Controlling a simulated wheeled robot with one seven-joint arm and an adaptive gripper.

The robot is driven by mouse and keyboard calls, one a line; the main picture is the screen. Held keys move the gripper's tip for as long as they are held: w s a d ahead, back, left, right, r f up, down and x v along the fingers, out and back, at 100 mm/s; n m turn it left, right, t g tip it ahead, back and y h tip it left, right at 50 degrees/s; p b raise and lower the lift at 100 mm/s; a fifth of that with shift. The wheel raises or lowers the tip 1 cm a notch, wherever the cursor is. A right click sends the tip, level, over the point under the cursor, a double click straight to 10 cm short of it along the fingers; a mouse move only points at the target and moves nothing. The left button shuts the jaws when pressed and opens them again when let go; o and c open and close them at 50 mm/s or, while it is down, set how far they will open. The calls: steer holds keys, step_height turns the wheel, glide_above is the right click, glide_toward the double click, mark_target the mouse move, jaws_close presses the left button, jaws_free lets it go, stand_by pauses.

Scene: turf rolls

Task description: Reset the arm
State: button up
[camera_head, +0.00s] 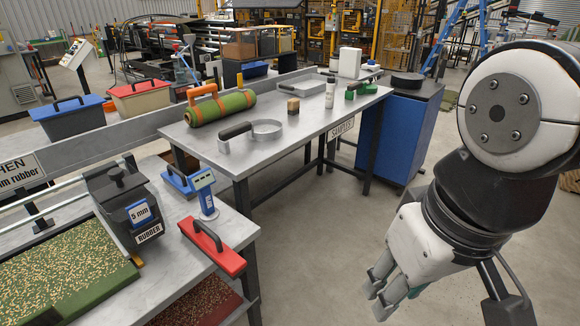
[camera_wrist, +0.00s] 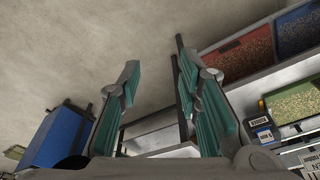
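My gripper (camera_head: 385,292) hangs at the lower right of the head view, over bare floor and to the right of the tables. It is apart from everything there. In the wrist view my gripper (camera_wrist: 158,85) shows two teal-padded fingers spread wide, with nothing between them. My arm comes in from the right edge of the head view, bent, with the gripper pointing down and to the left.
A metal table (camera_head: 245,163) holds a green roll (camera_head: 222,107) with an orange handle. The nearer bench (camera_head: 180,253) holds a black roller unit (camera_head: 125,205) and a red-based float (camera_head: 212,247). A blue cabinet (camera_head: 405,130) stands beyond. The floor (camera_head: 330,240) between is clear.

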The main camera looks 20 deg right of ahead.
step_height(320, 180, up, 10)
steer(key=t+p, duration=0.2)
steer(key=p, duration=0.6)
steer(key=shift+d+f, duration=0.1)
stand_by(0.4)
